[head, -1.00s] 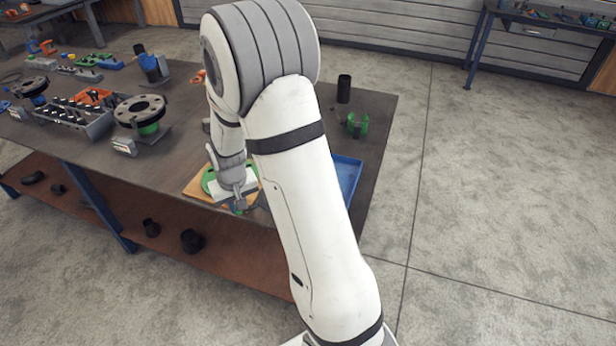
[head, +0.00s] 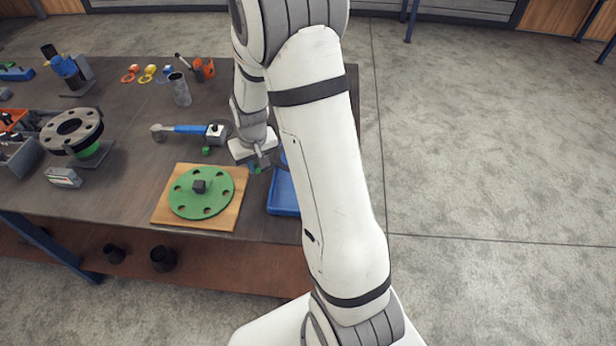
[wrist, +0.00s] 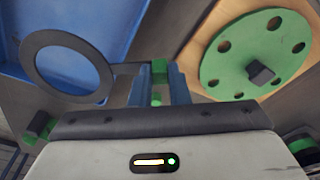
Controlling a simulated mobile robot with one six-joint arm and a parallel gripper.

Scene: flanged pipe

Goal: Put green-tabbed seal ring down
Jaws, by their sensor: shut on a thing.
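The seal ring (wrist: 27,65) is a thin dark grey flat ring with a green tab (wrist: 160,70). My gripper (wrist: 158,88) is shut on the green tab, and the ring sticks out to the left in the wrist view. There the ring overlaps the blue tray (wrist: 85,14); I cannot tell its height above it. In the head view my gripper (head: 257,166) is beside the far left corner of the blue tray (head: 283,196), with a bit of green at its tips. My arm hides much of the tray and the ring there.
A green flange disc (head: 184,197) with a dark square hub lies on a wooden board (head: 168,216) left of the tray. A blue-handled tool (head: 188,129) lies behind it. A dark flange on a green stand (head: 71,130) and a grey cylinder (head: 180,90) stand farther off.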

